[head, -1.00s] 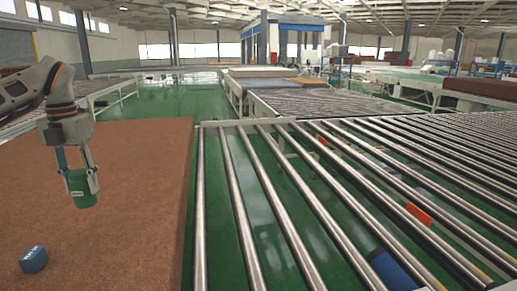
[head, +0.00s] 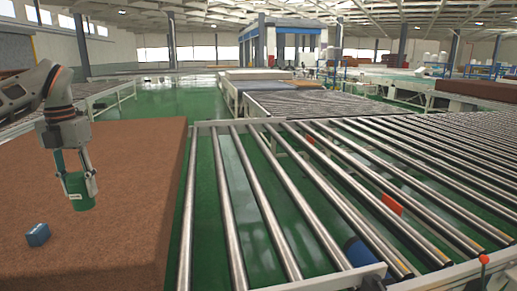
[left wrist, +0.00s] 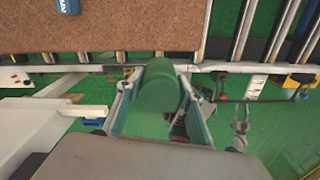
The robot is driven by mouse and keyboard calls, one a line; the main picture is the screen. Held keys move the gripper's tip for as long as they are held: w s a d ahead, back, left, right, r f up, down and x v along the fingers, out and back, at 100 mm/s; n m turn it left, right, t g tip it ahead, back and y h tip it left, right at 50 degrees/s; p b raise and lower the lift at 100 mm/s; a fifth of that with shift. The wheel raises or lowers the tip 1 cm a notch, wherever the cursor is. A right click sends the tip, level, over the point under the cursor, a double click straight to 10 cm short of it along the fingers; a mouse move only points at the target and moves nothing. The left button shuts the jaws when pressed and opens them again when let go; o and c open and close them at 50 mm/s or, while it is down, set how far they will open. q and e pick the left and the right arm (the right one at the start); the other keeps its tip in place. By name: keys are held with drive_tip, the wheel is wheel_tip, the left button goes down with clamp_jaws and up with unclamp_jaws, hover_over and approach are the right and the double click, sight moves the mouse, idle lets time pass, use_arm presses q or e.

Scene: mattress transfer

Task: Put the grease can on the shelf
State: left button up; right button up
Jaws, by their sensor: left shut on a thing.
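No shelf can be made out for certain in either view. My right gripper is in neither view.
A blue box (head: 38,235) lies on the brown mattress (head: 130,225) at the left. A roller conveyor (head: 232,200) fills the middle and right. Under its rollers are a blue cylinder (head: 358,252) and an orange piece (head: 392,204). Green floor shows behind.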

use_arm(q)
drive_tip(key=s+d+f+n, duration=0.4)
drive_tip(key=d+f+n, duration=0.2)
drive_tip(key=n, duration=0.5)
drive_tip(key=s+d+f+n, duration=0.4)
drive_tip(key=d+f+n, duration=0.3)
drive_tip(key=d+n, duration=0.4)
drive_tip(key=s+d+f+n, duration=0.4)
drive_tip(key=d+f+n, duration=0.2)
drive_tip(key=n, duration=0.6)
drive_tip(key=d, duration=0.2)
drive_tip(key=shift+d+f+n, duration=0.3)
drive_tip(key=shift+d+n, duration=0.05)
drive_tip(key=shift+n, duration=0.05)
